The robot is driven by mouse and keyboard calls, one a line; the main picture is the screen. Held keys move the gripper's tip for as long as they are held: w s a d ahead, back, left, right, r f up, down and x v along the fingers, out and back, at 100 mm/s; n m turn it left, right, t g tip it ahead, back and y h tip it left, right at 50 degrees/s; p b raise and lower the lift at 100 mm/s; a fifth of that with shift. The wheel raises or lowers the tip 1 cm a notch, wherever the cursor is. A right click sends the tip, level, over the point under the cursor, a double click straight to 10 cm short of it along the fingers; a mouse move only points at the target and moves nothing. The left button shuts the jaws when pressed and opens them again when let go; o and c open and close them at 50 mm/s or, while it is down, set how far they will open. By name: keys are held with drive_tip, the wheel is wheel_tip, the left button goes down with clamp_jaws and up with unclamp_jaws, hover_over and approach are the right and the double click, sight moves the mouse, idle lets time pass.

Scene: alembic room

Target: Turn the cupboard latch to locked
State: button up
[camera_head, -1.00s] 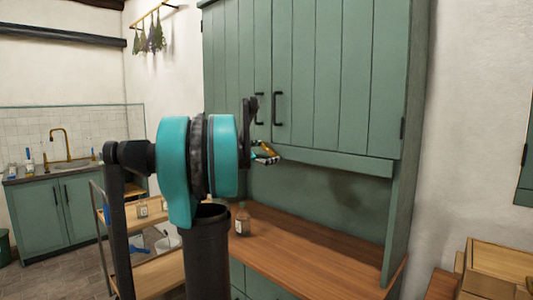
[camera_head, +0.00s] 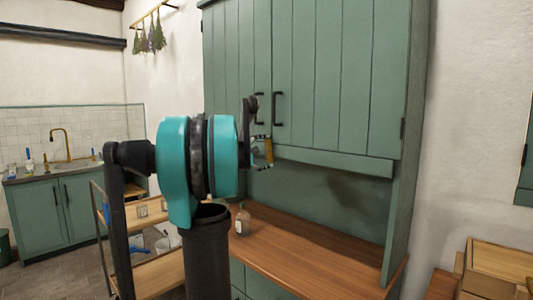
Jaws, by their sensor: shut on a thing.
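The green cupboard (camera_head: 340,80) has two plank doors with dark handles near their meeting edge; the right handle (camera_head: 278,109) is in full view. My gripper (camera_head: 264,152) is at the lower edge of the doors, just below the handles, and is mostly hidden behind my own arm. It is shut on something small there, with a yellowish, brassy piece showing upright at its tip. This appears to be the latch, but its shape and exact angle are too small and covered to tell. Both doors look closed.
A wooden counter (camera_head: 310,262) lies below the cupboard, with a small bottle (camera_head: 242,220) on it near my arm. Wooden boxes (camera_head: 495,265) stand at the lower right. A sink unit (camera_head: 55,205) is at the far left.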

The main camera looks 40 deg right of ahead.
drive_tip(key=shift+m, duration=1)
drive_tip(key=o, duration=1)
drive_tip(key=s+a, duration=0.1)
drive_tip(key=a, duration=1.1)
